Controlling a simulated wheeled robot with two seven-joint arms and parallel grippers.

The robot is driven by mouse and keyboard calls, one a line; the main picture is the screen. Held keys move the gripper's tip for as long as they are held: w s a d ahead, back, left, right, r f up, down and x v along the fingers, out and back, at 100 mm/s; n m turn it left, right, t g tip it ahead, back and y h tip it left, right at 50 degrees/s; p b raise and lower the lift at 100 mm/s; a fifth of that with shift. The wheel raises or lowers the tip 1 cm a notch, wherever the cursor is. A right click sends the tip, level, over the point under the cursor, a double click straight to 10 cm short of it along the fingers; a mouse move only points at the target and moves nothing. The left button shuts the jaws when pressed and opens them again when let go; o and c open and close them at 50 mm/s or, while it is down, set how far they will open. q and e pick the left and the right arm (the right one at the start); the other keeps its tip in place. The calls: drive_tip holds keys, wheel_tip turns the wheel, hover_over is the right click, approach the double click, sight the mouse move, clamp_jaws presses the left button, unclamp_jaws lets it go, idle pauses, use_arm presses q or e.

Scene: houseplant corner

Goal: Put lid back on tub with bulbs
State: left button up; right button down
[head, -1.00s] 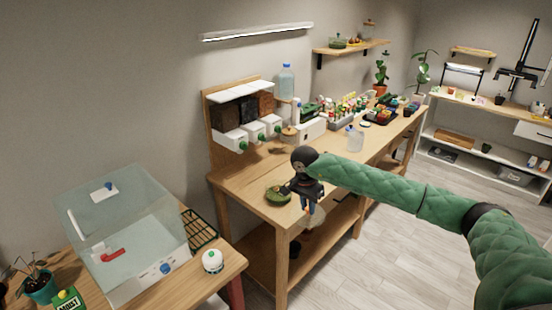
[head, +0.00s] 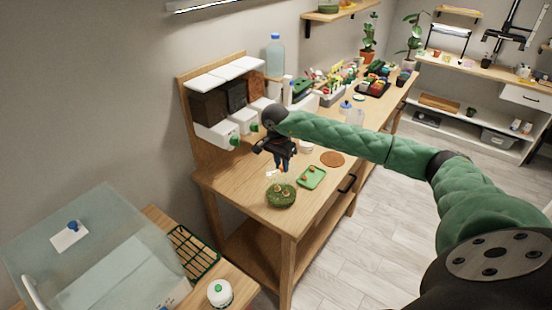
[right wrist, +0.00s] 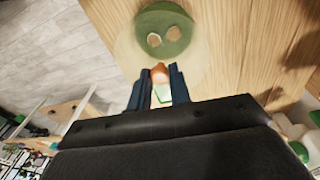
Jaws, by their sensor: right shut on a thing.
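The green tub (head: 281,196) stands open on the wooden workbench near its front left corner, with bulbs inside. It also shows in the right wrist view (right wrist: 165,30), seen through the clear round lid. My right gripper (head: 280,170) is shut on the lid's small orange-brown knob, which sits between the fingers in the right wrist view (right wrist: 160,72). The clear lid (right wrist: 196,72) is hard to make out in the head view. The gripper is above and behind the tub in the head view; the exact gap between lid and tub cannot be told. My left gripper is out of view.
A green tray (head: 312,178) with small bulbs lies right of the tub, with a round brown mat (head: 332,159) behind it. White-lidded dispensers (head: 243,122) stand at the bench's back left. A clear box (head: 95,255) and a white jar (head: 220,293) are at lower left.

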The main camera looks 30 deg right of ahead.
sight(281, 172)
drive_tip(key=shift+s+f, duration=0.15)
drive_tip(key=shift+f, duration=0.35)
drive_tip(key=shift+w+f, duration=0.15)
drive_tip(key=shift+f, duration=0.45)
drive_tip(key=shift+w+f, duration=0.15)
drive_tip(key=shift+f, duration=0.75)
drive_tip(key=shift+s+f, duration=0.15)
drive_tip(key=shift+f+b, duration=0.5)
drive_tip(key=shift+b, duration=0.2)
drive_tip(key=shift+f, duration=0.25)
drive_tip(key=shift+f+b, duration=0.1)
drive_tip(key=shift+b, duration=0.3)
drive_tip(key=shift+f, duration=0.15)
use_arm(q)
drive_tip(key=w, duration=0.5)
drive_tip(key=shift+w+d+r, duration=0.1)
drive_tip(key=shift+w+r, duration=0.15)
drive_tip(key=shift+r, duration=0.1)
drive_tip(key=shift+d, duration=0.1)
